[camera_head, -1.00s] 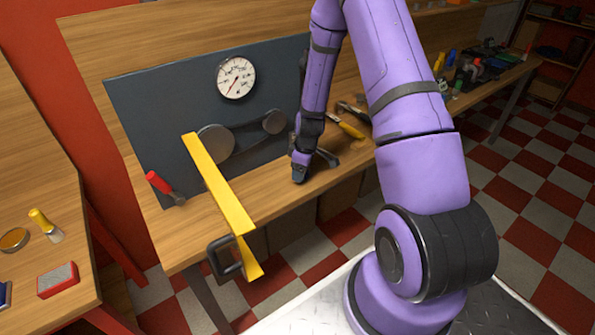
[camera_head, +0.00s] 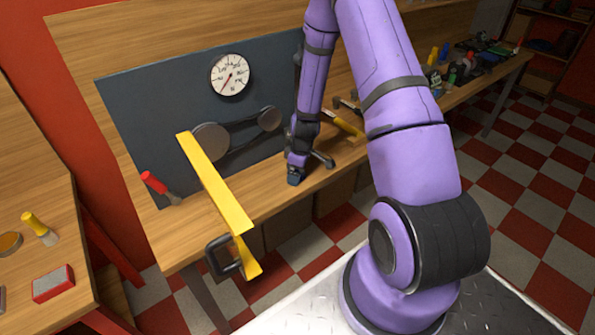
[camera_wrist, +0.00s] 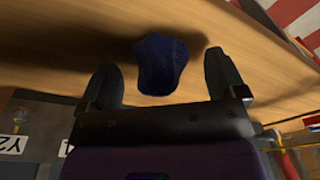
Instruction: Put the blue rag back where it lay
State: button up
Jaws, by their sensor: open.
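The blue rag (camera_wrist: 162,62) shows in the wrist view as a dark blue crumpled lump between my two fingers, at the wooden bench surface. My gripper (camera_wrist: 165,80) is open, with one finger on each side of the rag and a visible gap on both sides. In the head view, my gripper (camera_head: 297,168) points down near the bench's front edge. A dark bluish patch sits at its tip, too small there to tell rag from finger. Whether the rag rests fully on the bench is hard to tell.
The workbench (camera_head: 262,204) bears a dark panel (camera_head: 150,115) with a gauge (camera_head: 231,74) and belt pulleys. A yellow guard (camera_head: 212,185) juts out to the left of my gripper. A red-handled tool (camera_head: 155,184) lies further left. Hand tools (camera_head: 345,124) lie to the right.

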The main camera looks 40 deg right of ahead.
jog(key=s+a+r+m+t, duration=0.1)
jog(key=s+a+r, duration=0.15)
jog(key=r, duration=0.85)
jog(key=s+a+r+m, duration=0.1)
jog(key=s+a+r, duration=0.15)
jog(key=r, duration=0.95)
jog(key=s+a+r+m+t, duration=0.1)
jog(key=s+a+r, duration=0.15)
jog(key=r, duration=0.85)
jog(key=s+a+r+m+t, duration=0.1)
jog(key=s+a+r+m, duration=0.1)
jog(key=s+r, duration=0.4)
jog(key=s+a+r+m+t, duration=0.1)
jog(key=s+r, duration=0.5)
jog(key=s, duration=0.7)
jog(key=shift+a+r+m+h, duration=0.15)
jog(key=shift+a+m+h, duration=0.35)
jog(key=shift+a, duration=0.75)
